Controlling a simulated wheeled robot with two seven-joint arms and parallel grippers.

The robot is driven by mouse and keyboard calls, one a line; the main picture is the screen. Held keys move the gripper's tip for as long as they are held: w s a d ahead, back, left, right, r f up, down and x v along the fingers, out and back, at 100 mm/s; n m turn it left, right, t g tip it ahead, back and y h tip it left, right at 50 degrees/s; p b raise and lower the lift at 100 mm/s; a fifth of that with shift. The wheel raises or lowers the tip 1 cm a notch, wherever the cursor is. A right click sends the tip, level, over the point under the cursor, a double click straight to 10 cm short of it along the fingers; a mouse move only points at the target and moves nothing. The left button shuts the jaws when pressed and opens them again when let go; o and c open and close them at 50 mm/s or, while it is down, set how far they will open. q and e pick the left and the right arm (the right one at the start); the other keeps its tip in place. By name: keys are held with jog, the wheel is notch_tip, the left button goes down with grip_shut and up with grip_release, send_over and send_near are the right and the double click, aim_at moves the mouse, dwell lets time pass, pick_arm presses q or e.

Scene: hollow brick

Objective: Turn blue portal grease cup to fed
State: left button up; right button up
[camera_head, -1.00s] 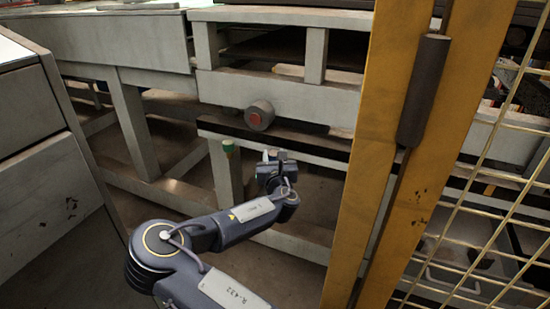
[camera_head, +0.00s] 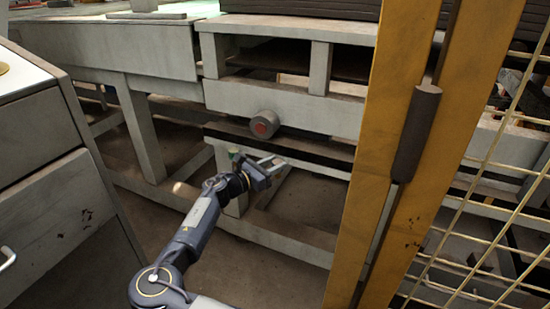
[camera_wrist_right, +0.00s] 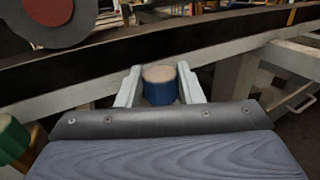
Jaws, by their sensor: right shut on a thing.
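The blue grease cup (camera_wrist_right: 159,90) shows in the right wrist view, a short blue cylinder with a pale, worn top. It sits between the two grey fingers of my right gripper (camera_wrist_right: 161,84), which is shut on it. In the head view my right gripper (camera_head: 270,163) is beside the frame's lower beam, and I cannot make out the blue cup there. A green cup (camera_wrist_right: 12,140) is at the left of the wrist view. It also shows just left of the gripper in the head view (camera_head: 234,153). My left gripper is not in view.
A round grey roller end with a red centre (camera_head: 265,124) projects above the gripper. A yellow post (camera_head: 372,150) and wire mesh (camera_head: 490,215) stand at the right. A grey drawer cabinet (camera_head: 50,175) is at the left.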

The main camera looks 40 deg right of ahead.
jog(key=g, duration=0.1)
jog(key=m+g+p, duration=0.1)
jog(key=m+g, duration=0.1)
jog(key=shift+w+r+g+p, duration=0.15)
jog(key=shift+w+g+p, duration=0.1)
jog(key=shift+g+p, duration=0.15)
jog(key=shift+d+m+g+y+p, duration=0.1)
jog(key=shift+m+g+y+p, duration=0.3)
jog(key=shift+m+g, duration=0.7)
jog(key=shift+g, duration=0.3)
jog(key=o, duration=1)
jog(key=shift+f, duration=0.2)
jog(key=shift+c, duration=0.2)
